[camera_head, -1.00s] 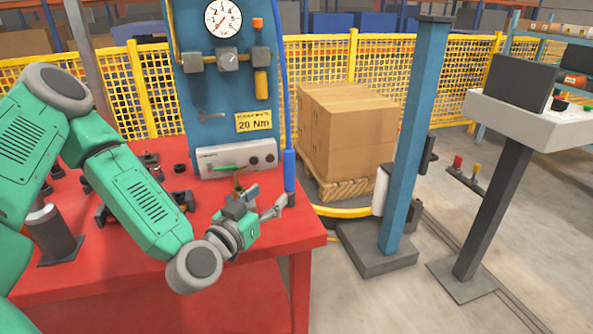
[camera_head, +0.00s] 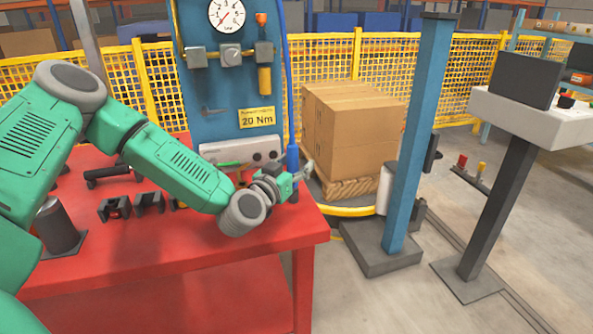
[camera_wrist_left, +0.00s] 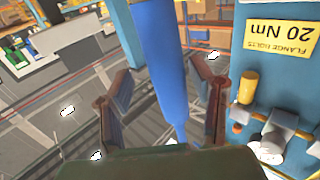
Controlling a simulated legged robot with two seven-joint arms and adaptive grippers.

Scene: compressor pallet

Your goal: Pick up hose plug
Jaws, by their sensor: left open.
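The hose plug (camera_head: 292,158) is a blue cylinder at the lower end of a blue hose, hanging upright along the right edge of the blue panel. My left gripper (camera_head: 304,170) is at the plug's lower end, over the right part of the red table. In the left wrist view the plug (camera_wrist_left: 163,55) runs down between the two spread fingers of my left gripper (camera_wrist_left: 167,95). The gripper is open, with gaps showing on both sides of the plug. Whether the plug is fully within finger depth I cannot tell. My right gripper is not in view.
The blue panel (camera_head: 226,95) with gauge and valves stands behind the red table (camera_head: 200,245). Dark metal parts (camera_head: 150,202) lie on the table's left. Boxes on a pallet (camera_head: 352,130), a blue post (camera_head: 412,140) and a console (camera_head: 530,118) stand to the right.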

